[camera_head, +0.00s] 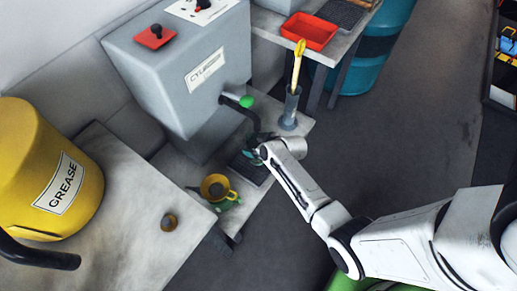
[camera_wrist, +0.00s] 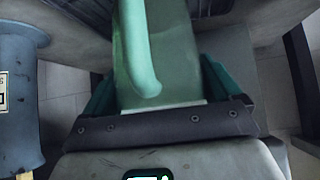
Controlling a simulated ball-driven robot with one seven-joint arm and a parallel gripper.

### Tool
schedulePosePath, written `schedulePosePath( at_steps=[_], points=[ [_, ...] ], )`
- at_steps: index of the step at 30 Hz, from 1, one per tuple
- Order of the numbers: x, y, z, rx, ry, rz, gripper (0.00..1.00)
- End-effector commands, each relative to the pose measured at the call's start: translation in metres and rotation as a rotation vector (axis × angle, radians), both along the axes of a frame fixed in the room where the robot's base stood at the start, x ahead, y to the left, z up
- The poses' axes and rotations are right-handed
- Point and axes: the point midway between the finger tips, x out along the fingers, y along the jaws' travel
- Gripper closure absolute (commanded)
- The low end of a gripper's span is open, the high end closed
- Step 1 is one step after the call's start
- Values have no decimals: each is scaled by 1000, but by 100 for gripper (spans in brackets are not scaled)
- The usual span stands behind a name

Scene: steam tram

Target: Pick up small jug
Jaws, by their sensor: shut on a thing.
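The small jug (camera_wrist: 180,60) is pale green with a curved green handle (camera_wrist: 140,50). It fills the middle of the wrist view. My gripper (camera_wrist: 160,85) has teal fingers on both sides of the jug and is shut on it. In the head view my gripper (camera_head: 257,152) is low over a dark tray on the low grey shelf, beside the grey machine. There my wrist hides most of the jug, and I cannot tell whether its base touches the tray.
The grey machine (camera_head: 185,75) rises close by. Open floor (camera_head: 370,130) lies right.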

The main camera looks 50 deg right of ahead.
Motion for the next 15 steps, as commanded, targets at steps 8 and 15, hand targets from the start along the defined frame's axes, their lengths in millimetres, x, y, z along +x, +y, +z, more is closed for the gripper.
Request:
schedulePosePath(
  at_steps=[8, 15],
  points=[
    [-6, -1, 7, -2, -2, 0, 42],
    [-8, -1, 44, -3, -4, 1, 42]
  ],
)
